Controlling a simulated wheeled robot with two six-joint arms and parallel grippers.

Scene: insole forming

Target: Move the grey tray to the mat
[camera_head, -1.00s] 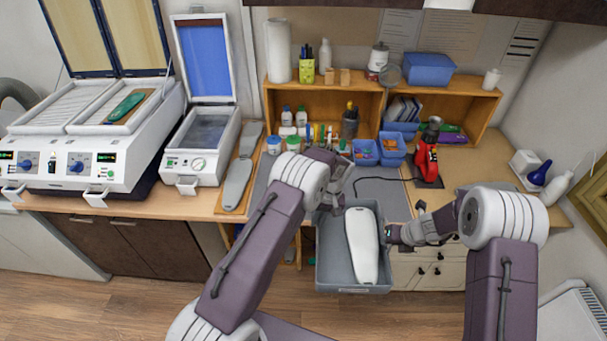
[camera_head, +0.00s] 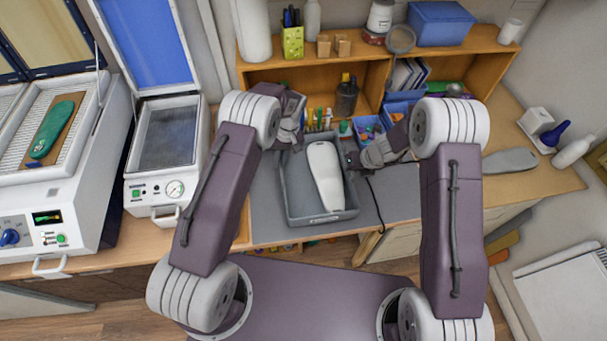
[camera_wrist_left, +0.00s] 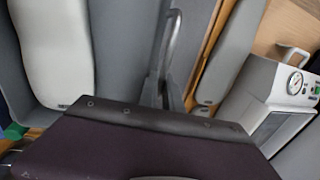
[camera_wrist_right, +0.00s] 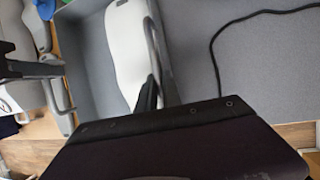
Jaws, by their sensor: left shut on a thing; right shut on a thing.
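The grey tray (camera_head: 322,219) is over the grey mat (camera_head: 265,205) on the bench, with a white foot-shaped form (camera_head: 325,175) lying inside it. I cannot tell whether the tray's base touches the mat. My left gripper (camera_head: 291,140) is shut on the tray's left wall near the back. My right gripper (camera_head: 353,160) is shut on its right wall. The left wrist view shows the tray (camera_wrist_left: 115,45) and the white form (camera_wrist_left: 52,50) beside the left fingers. The right wrist view shows the tray (camera_wrist_right: 88,60) and bare mat (camera_wrist_right: 260,70).
A black cable (camera_head: 374,200) lies on the mat right of the tray. A white machine with a gauge (camera_head: 165,150) stands at the left. Behind are a wooden shelf (camera_head: 290,75), blue bins (camera_head: 400,112) and a dark bottle (camera_head: 346,98). A grey insole (camera_head: 510,160) lies at the right.

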